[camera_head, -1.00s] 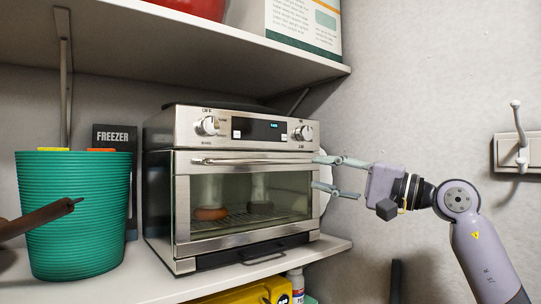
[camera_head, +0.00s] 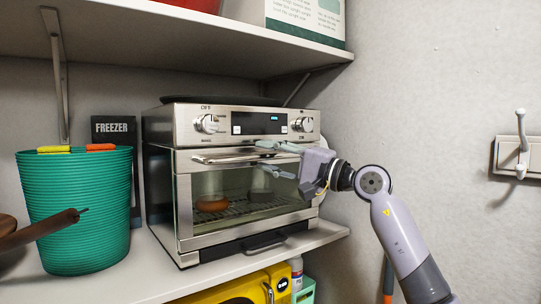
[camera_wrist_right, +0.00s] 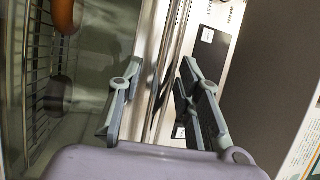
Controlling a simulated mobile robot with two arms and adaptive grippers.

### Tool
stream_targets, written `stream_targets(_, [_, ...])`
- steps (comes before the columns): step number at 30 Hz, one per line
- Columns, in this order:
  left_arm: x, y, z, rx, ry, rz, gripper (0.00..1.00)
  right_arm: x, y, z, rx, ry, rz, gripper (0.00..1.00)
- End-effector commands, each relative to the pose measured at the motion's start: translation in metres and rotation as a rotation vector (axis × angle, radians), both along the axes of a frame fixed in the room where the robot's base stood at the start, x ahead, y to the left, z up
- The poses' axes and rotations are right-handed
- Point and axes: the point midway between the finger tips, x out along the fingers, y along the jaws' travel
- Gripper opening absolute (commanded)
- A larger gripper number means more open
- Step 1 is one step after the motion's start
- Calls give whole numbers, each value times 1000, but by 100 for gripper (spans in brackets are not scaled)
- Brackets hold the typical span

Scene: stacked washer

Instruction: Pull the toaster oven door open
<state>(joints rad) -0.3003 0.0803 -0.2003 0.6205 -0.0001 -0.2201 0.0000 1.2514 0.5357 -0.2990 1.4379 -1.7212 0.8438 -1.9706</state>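The silver toaster oven (camera_head: 160,205) stands on the shelf in the head view. Its glass door (camera_head: 230,238) looks shut or nearly so, with a horizontal bar handle (camera_head: 215,159) along its top. My right gripper (camera_head: 268,157) is at the right part of this handle, its fingers spread, one above and one below it. In the right wrist view the handle (camera_wrist_right: 168,65) runs between the two parted fingers of the gripper (camera_wrist_right: 155,90). I cannot tell whether either finger touches it. My left gripper is not in view.
A green ribbed bin (camera_head: 75,215) stands left of the oven, with a brown handle (camera_head: 45,230) in front of it. An upper shelf (camera_head: 200,60) overhangs the oven. A white wall hook (camera_head: 520,150) is at the right. Yellow items (camera_head: 245,291) sit below the shelf.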

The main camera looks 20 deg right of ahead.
Motion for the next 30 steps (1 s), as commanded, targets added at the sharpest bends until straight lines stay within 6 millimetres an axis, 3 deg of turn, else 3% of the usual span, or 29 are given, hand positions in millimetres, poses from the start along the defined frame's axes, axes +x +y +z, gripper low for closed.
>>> stream_targets(16, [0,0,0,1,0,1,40,0,0,0,0,0,0,0])
stream_targets(30, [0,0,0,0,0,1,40,0,0,0,-1,1,0,0])
